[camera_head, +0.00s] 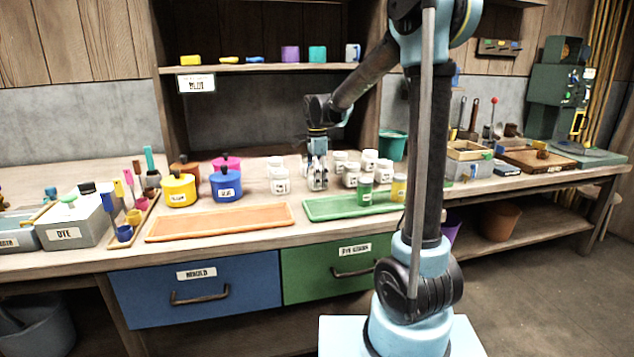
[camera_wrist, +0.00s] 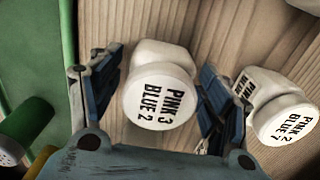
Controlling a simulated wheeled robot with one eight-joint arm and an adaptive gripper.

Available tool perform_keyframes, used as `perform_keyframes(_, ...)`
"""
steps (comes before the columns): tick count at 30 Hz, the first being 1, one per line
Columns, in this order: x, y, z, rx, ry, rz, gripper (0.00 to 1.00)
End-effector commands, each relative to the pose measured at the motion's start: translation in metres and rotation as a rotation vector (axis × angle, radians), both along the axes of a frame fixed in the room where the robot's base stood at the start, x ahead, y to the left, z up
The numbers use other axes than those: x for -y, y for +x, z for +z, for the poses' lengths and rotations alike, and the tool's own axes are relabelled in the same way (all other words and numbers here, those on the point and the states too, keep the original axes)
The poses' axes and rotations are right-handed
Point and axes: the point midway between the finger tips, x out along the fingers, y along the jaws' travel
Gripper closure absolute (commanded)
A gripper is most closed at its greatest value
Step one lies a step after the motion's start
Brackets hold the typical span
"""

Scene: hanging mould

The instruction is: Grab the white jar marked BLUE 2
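In the wrist view a white jar (camera_wrist: 160,90) has a lid marked PINK 3 and BLUE 2. It sits between the two fingers of my gripper (camera_wrist: 158,95). The fingers are apart, one on each side of the jar, and a small gap seems to show beside it. In the head view my gripper (camera_head: 317,180) points down at the bench among the white jars, and its fingers largely hide the jar between them. A second white jar (camera_wrist: 288,118), marked PINK and BLUE 7, stands just outside the right finger.
More white jars stand to the left (camera_head: 280,185) and right (camera_head: 350,178) of my gripper. An orange tray (camera_head: 220,222) and blue pot (camera_head: 226,186) are further left.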

Motion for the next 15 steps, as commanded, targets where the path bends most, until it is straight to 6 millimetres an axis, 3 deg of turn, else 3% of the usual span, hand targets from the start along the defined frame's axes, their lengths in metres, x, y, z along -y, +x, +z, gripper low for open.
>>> perform_keyframes(1,-0.0002,-0.0001,0.0,0.0,0.0,0.0,0.47)
perform_keyframes(5,-0.0005,-0.0001,0.0001,0.0,0.0,0.001,0.77)
perform_keyframes(6,-0.0005,0.0,0.0001,0.0,0.0,0.001,0.79)
perform_keyframes(15,-0.001,-0.0003,0.0016,0.0,0.0,0.001,0.79)
